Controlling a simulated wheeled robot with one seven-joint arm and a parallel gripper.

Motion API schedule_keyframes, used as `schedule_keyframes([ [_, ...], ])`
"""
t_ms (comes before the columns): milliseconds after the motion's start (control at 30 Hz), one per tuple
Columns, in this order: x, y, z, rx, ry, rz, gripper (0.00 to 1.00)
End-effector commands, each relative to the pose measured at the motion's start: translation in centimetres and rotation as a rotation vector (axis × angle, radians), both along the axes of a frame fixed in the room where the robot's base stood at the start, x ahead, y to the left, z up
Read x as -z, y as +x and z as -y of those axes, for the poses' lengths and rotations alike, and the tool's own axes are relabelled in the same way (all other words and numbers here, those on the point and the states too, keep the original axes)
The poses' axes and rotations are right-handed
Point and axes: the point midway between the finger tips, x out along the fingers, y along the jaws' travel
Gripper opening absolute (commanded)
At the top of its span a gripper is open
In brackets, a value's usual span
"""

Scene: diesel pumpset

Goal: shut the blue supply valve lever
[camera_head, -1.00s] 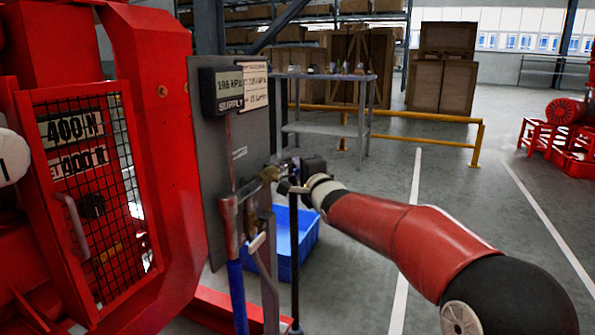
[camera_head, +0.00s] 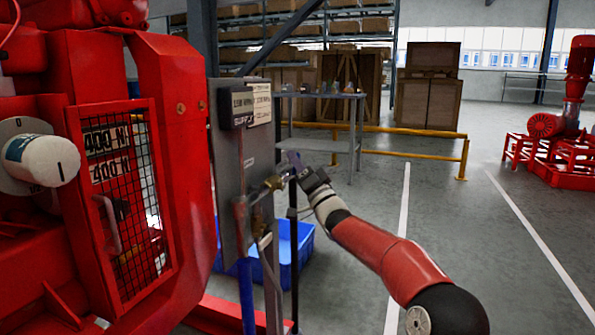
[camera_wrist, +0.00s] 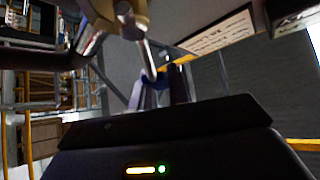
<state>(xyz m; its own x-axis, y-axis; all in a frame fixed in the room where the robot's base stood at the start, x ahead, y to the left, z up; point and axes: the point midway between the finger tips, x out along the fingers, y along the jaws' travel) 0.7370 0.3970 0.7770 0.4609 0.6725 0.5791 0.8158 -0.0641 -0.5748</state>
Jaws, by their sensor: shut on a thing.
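The supply valve is a brass body (camera_head: 274,183) on the side of the grey panel (camera_head: 227,160), above a blue pipe (camera_head: 246,290). In the wrist view, its metal lever (camera_wrist: 149,62) runs down to a blue grip (camera_wrist: 163,78) between my fingertips. My gripper (camera_wrist: 164,92) is shut on that blue grip. In the head view, my gripper (camera_head: 293,166) is just right of the brass body, and a small bluish piece shows at its fingers. The exact lever angle is hard to tell there.
A dark SUPPLY gauge (camera_head: 237,106) is above the valve; its reading is blurred. The red machine with a mesh guard (camera_head: 125,195) is at left. A blue crate (camera_head: 292,250) is on the floor behind.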

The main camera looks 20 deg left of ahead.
Motion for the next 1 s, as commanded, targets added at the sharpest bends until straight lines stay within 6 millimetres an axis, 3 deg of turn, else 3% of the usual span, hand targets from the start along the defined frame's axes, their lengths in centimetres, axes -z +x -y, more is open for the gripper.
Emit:
schedule_keyframes([
  [500, -1.0, -2.5, -0.2, -0.001, -0.036, 0.425, 0.00],
  [1000, -0.9, -3.5, -0.3, -0.002, -0.048, 0.571, 0.00],
])
